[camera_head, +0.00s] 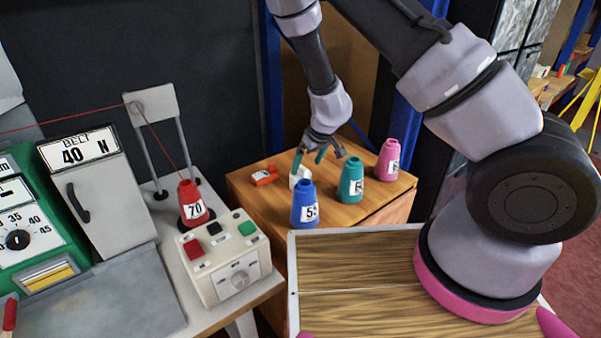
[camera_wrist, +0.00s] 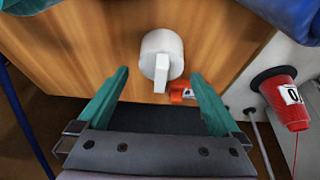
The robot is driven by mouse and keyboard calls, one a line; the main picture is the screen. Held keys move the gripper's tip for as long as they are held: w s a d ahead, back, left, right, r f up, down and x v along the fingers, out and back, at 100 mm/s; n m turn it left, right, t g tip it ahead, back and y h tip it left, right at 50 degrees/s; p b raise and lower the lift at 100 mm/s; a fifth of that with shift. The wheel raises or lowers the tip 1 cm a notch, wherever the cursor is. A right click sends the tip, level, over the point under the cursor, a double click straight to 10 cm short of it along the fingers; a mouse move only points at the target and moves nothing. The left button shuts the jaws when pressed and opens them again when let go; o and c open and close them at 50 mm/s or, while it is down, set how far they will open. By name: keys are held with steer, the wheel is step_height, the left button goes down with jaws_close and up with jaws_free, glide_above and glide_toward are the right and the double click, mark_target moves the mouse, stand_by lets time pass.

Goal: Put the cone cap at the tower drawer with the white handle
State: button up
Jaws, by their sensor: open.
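A small white round piece with an upright tab, which looks like the cone cap (camera_head: 300,175), sits on a wooden-topped stand. It shows clearly in the wrist view (camera_wrist: 162,48), centred ahead of the fingers. My gripper (camera_head: 310,158) is open, with teal fingers pointing down close above the white piece. In the wrist view the fingers stand apart on either side of its tab, and nothing is held. I see no drawer with a white handle in either view.
Blue (camera_head: 305,205), teal (camera_head: 350,180) and pink (camera_head: 389,160) thread cones stand nearby on the wooden top (camera_head: 258,208). An orange-red item (camera_head: 264,175) lies to the left. A red cone (camera_head: 192,205) and button box (camera_head: 224,262) stand on the grey bench.

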mark_target(300, 176)
steer(key=x, duration=0.8)
steer(key=shift+a+r, duration=0.1)
steer(key=shift+a, duration=0.1)
steer(key=shift+r, duration=0.1)
steer(key=c, duration=1.1)
